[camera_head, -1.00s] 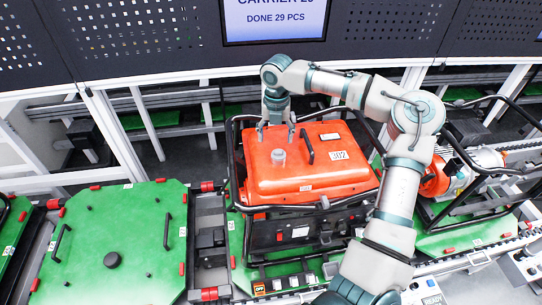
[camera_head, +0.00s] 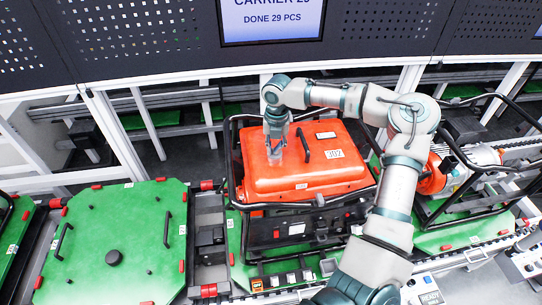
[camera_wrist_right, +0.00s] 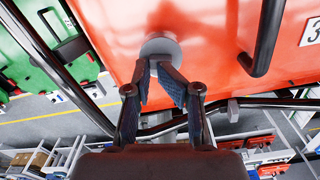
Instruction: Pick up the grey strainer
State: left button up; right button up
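The grey strainer (camera_head: 274,159) is a small pale cylinder on the left part of the red tank top (camera_head: 318,174). In the right wrist view, its round grey form (camera_wrist_right: 160,46) shows at the fingertips, against the red surface. My right gripper (camera_head: 276,148) points down over the strainer. In the right wrist view, the gripper's (camera_wrist_right: 157,70) two fingers slant inward, with only a narrow gap at the tips, and look closed on the strainer. The fingers partly hide it, and no lift off the tank shows. My left gripper is not in view.
A black handle (camera_head: 303,145) stands on the tank just right of the gripper. A black tube frame (camera_head: 231,160) surrounds the machine. A green pallet (camera_head: 112,240) is at the left. Another framed machine (camera_head: 470,175) stands at the right. A dark panel with a screen (camera_head: 273,18) is behind.

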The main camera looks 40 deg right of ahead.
jog(key=o, duration=0.4)
jog(key=d, duration=0.1)
jog(key=f, duration=0.1)
jog(key=d, duration=0.1)
jog(key=shift+w+d+f, duration=0.15)
jog(key=shift+d+f, duration=0.1)
jog(key=shift+d, duration=0.1)
jog(key=shift+w, duration=0.1)
jog(key=shift+a+r, duration=0.1)
jog(key=shift+a, duration=0.85)
jog(key=shift+c, duration=0.9)
jog(key=shift+a, duration=0.2)
jog(key=shift+c, duration=0.7)
jog(key=shift+d, duration=0.25)
jog(key=shift+c, duration=0.2)
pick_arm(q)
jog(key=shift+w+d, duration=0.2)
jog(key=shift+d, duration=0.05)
pick_arm(e)
jog(key=shift+a, duration=0.1)
